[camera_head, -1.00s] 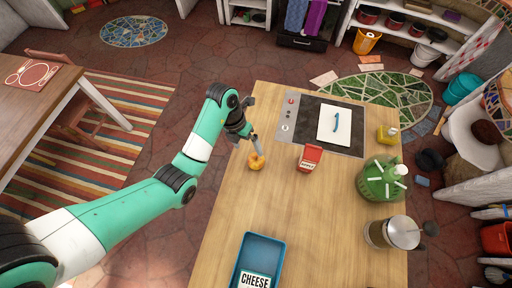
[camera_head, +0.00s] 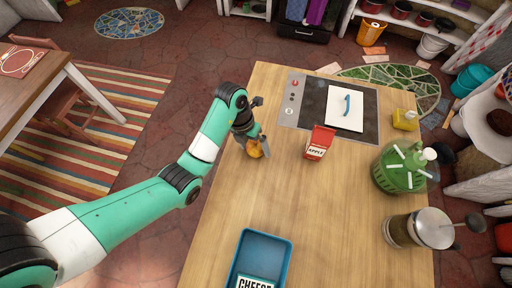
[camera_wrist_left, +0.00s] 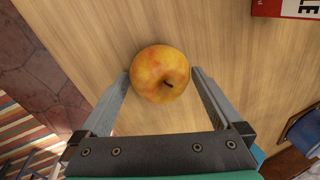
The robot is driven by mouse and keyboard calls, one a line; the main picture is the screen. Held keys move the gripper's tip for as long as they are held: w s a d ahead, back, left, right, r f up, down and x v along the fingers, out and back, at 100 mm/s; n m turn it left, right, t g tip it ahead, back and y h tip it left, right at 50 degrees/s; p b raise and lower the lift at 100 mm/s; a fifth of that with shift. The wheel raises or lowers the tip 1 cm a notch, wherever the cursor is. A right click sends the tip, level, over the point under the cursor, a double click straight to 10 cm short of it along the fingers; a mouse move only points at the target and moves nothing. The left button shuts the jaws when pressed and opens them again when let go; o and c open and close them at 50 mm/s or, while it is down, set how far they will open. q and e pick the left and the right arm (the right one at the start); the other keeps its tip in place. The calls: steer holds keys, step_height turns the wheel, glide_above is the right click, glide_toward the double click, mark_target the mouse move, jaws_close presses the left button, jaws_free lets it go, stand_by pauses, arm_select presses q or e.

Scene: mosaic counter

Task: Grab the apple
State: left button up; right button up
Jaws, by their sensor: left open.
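The apple (camera_wrist_left: 160,72) is yellow-orange with a dark stem, on the wooden counter in the left wrist view. In the head view the apple (camera_head: 254,149) is partly hidden by my left gripper (camera_head: 256,146). My left gripper (camera_wrist_left: 160,78) is open, with its two fingers at the left and right sides of the apple. The right fingertip looks close to the fruit; whether either finger touches it I cannot tell. My right gripper is not in view.
A red box labelled apple (camera_head: 319,142) stands right of the apple. A blue tray (camera_head: 288,262) lies nearer on the counter. A cooktop (camera_head: 304,103) with a white board (camera_head: 345,108) is behind. A green jar (camera_head: 402,168) and a glass canister (camera_head: 418,230) stand at right.

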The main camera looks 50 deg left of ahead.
mark_target(256, 145)
arm_select(q)
steer(key=shift+r, duration=0.1)
steer(key=c, duration=1.4)
steer(key=shift+r+p, duration=0.7)
steer(key=shift+p, duration=0.1)
step_height(256, 145, up, 3)
steer(key=p, duration=0.3)
steer(key=shift+f, duration=0.1)
steer(key=s+r+p, duration=0.3)
steer(key=s+p, duration=0.1)
steer(key=p, duration=0.1)
steer(key=s+a+r+p, duration=0.1)
steer(key=s+r+p, duration=0.2)
steer(key=s+p, duration=0.2)
steer(key=s+r+p, duration=0.2)
steer(key=s+p, duration=0.3)
steer(key=p, duration=0.1)
steer(key=shift+a+r, duration=0.2)
steer(key=shift+r, duration=0.2)
